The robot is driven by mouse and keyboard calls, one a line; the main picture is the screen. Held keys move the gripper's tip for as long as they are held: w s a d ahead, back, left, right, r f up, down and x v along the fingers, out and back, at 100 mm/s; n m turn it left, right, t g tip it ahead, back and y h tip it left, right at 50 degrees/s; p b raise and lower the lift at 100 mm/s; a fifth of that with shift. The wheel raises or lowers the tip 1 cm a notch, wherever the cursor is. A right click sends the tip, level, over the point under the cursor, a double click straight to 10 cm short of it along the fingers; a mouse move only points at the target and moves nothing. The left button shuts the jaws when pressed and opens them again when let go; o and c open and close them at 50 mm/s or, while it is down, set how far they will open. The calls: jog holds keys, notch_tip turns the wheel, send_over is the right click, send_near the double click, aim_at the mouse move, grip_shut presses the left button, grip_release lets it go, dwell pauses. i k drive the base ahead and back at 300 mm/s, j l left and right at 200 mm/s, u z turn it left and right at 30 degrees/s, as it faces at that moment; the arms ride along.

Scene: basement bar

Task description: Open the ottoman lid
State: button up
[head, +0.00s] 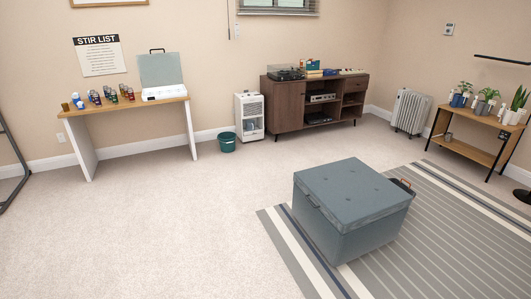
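The ottoman (345,235) is a blue-grey box standing partly on a striped rug in the lower middle of the head view. Its tufted lid (352,190) lies flat and closed on top. My gripper is not in this view.
The striped grey rug (450,245) spreads right of the ottoman. Bare carpet (170,230) is clear to the left. Along the back stand a wooden table (85,109), a green bin (227,142), a brown cabinet (285,108), a radiator (411,112) and a plant shelf (470,146).

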aim_at(351, 194)
jog(key=i+u, duration=0.25)
jog(key=i, duration=0.25)
jog(key=i+u, duration=0.25)
jog(key=i, duration=0.3)
jog(key=i+l+u, duration=0.15)
jog(key=i+u, duration=0.15)
jog(key=i, duration=0.2)
jog(key=i+l+z, duration=0.35)
jog(key=i+l, duration=0.35)
jog(key=l+z, duration=0.1)
jog(key=l, duration=0.2)
jog(key=i+l+z, duration=0.1)
jog(key=l, duration=0.25)
jog(key=i+l+z, duration=0.15)
jog(key=l, duration=0.15)
